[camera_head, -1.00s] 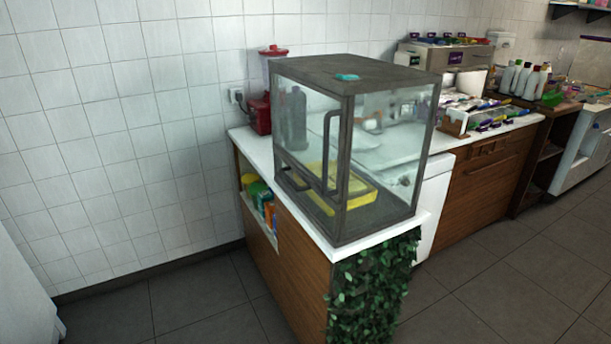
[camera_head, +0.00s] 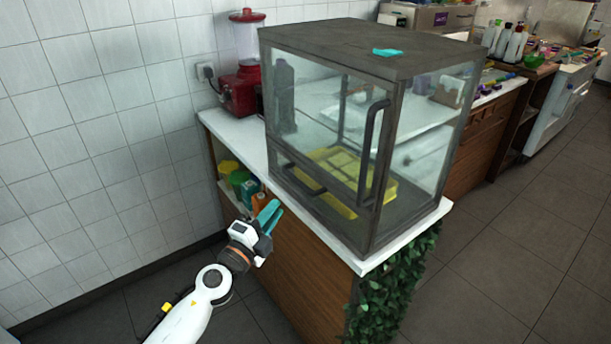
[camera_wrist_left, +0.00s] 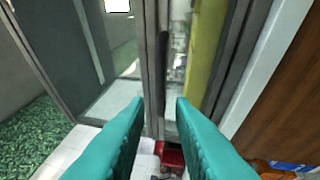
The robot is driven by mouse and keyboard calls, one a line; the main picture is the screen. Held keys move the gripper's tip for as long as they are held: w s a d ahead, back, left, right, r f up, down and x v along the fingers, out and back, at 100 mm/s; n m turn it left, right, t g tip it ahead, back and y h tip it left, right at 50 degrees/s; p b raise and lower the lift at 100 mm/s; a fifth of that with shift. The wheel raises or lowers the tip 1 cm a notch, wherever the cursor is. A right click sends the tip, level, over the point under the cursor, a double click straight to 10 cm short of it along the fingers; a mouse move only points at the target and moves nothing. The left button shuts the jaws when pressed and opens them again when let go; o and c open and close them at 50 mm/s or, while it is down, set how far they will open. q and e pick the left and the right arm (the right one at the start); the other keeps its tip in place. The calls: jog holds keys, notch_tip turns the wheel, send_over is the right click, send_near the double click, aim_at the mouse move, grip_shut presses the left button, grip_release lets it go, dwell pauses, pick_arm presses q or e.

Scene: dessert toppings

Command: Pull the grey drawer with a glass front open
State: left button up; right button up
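The grey drawer (camera_head: 335,208) with a glass front is the low front section of a dark-framed glass case (camera_head: 330,40). It looks closed, flush with the case. Its dark bar handle (camera_head: 304,182) runs along the front; a dark bar that looks like it shows in the left wrist view (camera_wrist_left: 162,75). A yellow tray (camera_head: 335,170) shows behind the glass. My left gripper (camera_head: 270,214), with teal fingers, is below and left of the handle, apart from it. In the left wrist view its fingers (camera_wrist_left: 160,103) are spread and empty. My right gripper is out of view.
The case stands on a white counter (camera_head: 232,137) over a wooden cabinet, close to its edge. A taller door handle (camera_head: 371,150) rises above the drawer. Bottles and cartons (camera_head: 240,184) fill a side shelf near my left gripper. A red machine (camera_head: 243,90) stands behind.

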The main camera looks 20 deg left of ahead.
aim_at(299, 182)
pick_arm(q)
jog(key=x, duration=1.1)
jog(key=shift+w+d, duration=0.15)
grip_shut()
jog(key=shift+f, duration=0.1)
